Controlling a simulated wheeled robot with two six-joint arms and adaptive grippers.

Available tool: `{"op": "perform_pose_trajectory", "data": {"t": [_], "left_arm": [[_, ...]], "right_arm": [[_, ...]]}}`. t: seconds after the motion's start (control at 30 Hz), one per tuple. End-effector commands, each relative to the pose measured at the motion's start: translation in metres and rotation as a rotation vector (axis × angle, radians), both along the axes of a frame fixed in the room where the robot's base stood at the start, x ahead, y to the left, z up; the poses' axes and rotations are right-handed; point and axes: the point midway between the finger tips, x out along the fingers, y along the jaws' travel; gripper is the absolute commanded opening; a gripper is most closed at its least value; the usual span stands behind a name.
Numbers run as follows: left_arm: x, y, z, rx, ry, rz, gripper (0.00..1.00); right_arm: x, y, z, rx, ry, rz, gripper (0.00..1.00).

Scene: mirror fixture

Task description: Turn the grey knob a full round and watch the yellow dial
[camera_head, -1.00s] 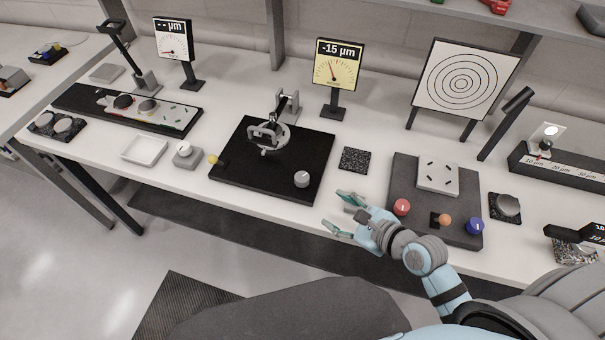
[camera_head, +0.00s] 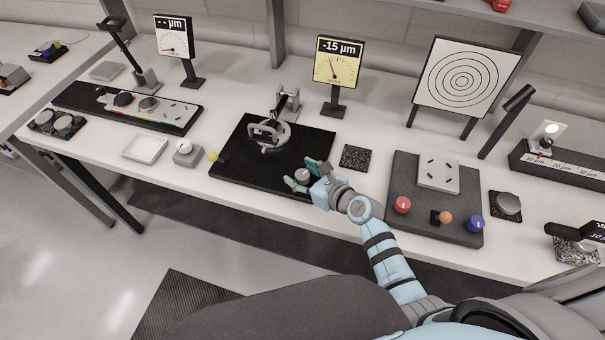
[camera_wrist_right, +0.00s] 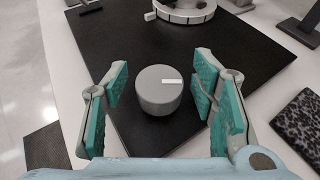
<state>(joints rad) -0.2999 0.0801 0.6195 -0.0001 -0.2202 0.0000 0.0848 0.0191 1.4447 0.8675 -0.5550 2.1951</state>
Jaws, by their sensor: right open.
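The grey knob (camera_head: 302,174) is a short round cylinder with a white mark, on the front right of a black plate (camera_head: 245,160). My right gripper (camera_head: 304,173) is at the knob, its fingers on either side. In the right wrist view the knob (camera_wrist_right: 159,90) sits between the open green-padded fingers (camera_wrist_right: 160,100), with a gap to each side. The white mark is on the right of the knob's top. The yellow dial (camera_head: 338,64) stands behind the plate and reads -15 µm. My left gripper is not in view.
A ring-shaped fixture (camera_head: 270,135) stands on the black plate behind the knob. A speckled square (camera_head: 355,158) lies to the right, then a dark grey board (camera_head: 440,222) with red, orange and blue knobs. A small yellow ball (camera_head: 213,156) is at the plate's left edge.

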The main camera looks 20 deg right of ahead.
Motion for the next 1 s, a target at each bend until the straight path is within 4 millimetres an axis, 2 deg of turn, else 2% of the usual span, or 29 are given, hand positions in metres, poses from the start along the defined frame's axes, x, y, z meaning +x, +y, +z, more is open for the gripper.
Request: {"op": "perform_pose_trajectory", "data": {"t": [0.17,0.47,0.77,1.0], "left_arm": [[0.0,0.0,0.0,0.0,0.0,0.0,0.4],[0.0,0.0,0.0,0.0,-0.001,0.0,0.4],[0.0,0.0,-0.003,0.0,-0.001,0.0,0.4],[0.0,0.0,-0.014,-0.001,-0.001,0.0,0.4]], "right_arm": [[0.0,0.0,0.0,0.0,0.0,0.0,0.51],[0.0,0.0,0.001,-0.001,0.0,0.0,0.04],[0.0,-0.001,0.0,-0.001,-0.001,0.031,0.04],[0.001,-0.001,-0.001,-0.002,-0.003,0.149,0.04]]}}
